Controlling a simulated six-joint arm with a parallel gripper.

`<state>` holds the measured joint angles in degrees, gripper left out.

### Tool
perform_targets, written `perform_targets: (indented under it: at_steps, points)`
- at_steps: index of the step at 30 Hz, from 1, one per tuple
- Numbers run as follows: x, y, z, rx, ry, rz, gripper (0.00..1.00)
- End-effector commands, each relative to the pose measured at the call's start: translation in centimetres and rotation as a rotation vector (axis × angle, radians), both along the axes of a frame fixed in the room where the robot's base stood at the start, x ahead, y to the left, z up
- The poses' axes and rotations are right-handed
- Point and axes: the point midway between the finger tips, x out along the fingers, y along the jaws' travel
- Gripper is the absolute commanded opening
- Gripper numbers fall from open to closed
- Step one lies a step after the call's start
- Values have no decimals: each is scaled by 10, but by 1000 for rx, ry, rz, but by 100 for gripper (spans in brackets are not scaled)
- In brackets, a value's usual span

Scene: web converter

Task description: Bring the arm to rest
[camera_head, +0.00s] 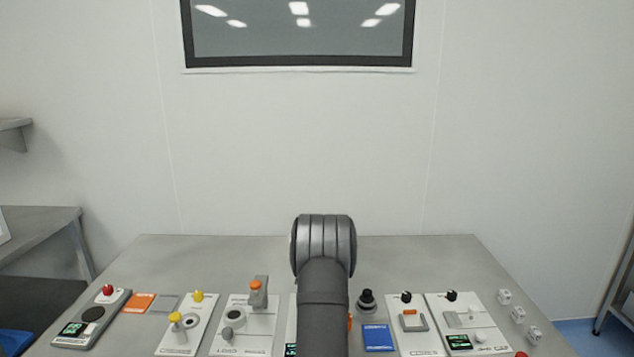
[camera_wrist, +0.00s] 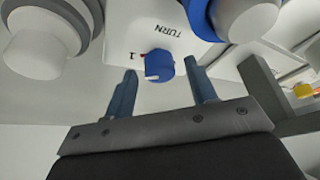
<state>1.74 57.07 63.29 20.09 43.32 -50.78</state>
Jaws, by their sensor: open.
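My arm (camera_head: 322,300) stands upright over the middle of the grey console in the head view, with its rounded grey joint at the top. My gripper is hidden behind the arm there. In the wrist view my gripper (camera_wrist: 162,70) is open, with two blue-grey fingers spread apart. A small blue knob (camera_wrist: 159,66) on a white panel marked "TURN" and "1" shows between the fingertips. Clear space shows between the knob and each finger. How far the knob lies beyond the tips I cannot tell.
The console (camera_head: 200,262) carries several panels with buttons, knobs and levers along its front. An orange-topped lever (camera_head: 258,290) stands left of my arm, a black knob (camera_head: 367,298) right of it. White round parts (camera_wrist: 40,45) lie close in the wrist view. The console's back strip is clear.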

Motion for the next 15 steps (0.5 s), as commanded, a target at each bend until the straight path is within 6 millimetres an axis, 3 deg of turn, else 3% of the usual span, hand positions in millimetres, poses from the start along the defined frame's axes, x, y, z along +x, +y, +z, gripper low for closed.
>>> perform_targets:
  at_steps: [9, 15]
  points:
    - [1, -2, 0, 0, 1, 221, 52]
    - [-8, -13, 37, -1, -3, 228, 52]
